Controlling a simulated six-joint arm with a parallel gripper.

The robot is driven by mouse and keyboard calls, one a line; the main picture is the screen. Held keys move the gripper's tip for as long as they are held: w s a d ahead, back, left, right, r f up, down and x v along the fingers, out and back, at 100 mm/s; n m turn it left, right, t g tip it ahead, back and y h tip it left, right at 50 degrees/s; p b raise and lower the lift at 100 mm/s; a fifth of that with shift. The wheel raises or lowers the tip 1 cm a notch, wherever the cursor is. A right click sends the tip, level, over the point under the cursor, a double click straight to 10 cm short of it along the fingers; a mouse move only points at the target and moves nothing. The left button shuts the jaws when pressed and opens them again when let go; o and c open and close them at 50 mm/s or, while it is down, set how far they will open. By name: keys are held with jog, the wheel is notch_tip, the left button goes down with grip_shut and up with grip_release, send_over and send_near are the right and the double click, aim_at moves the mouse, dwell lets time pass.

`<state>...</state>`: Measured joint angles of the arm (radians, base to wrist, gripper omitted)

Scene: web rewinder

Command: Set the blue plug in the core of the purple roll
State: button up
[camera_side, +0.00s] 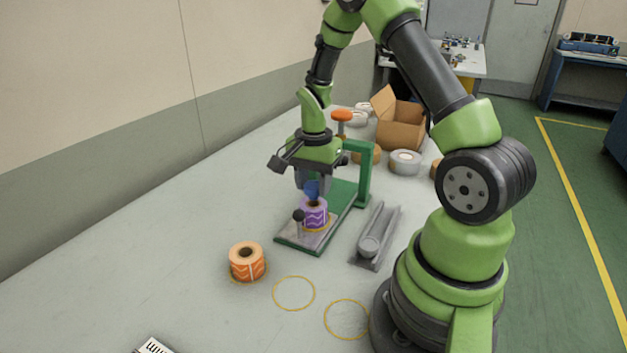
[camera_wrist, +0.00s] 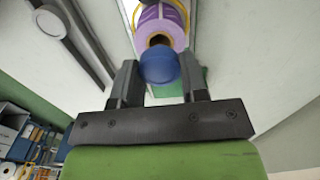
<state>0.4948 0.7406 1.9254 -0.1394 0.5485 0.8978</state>
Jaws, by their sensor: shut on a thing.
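The purple roll (camera_side: 314,216), with a wavy pattern, stands upright on the grey plate of the green rewinder fixture (camera_side: 352,190). The roll also shows in the wrist view (camera_wrist: 161,24), with its dark core opening facing the gripper. My gripper (camera_side: 312,184) is shut on the blue plug (camera_side: 312,189) and points down over the roll. In the wrist view the round blue plug (camera_wrist: 159,65) sits between the two fingers (camera_wrist: 158,82) and overlaps the near edge of the core opening. In the side view the plug is just above the roll's top, and a dark core opening shows below it.
A dark-knobbed post (camera_side: 299,216) stands close beside the purple roll. An orange roll (camera_side: 247,262) stands front left near two yellow table rings (camera_side: 294,293). A grey trough (camera_side: 376,238) lies right of the fixture. Behind are a cardboard box (camera_side: 401,125) and several rolls.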

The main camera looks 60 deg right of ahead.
jog(key=shift+f, duration=1)
dwell(0.9)
jog(key=o, duration=1.3)
jog(key=shift+r, duration=3.75)
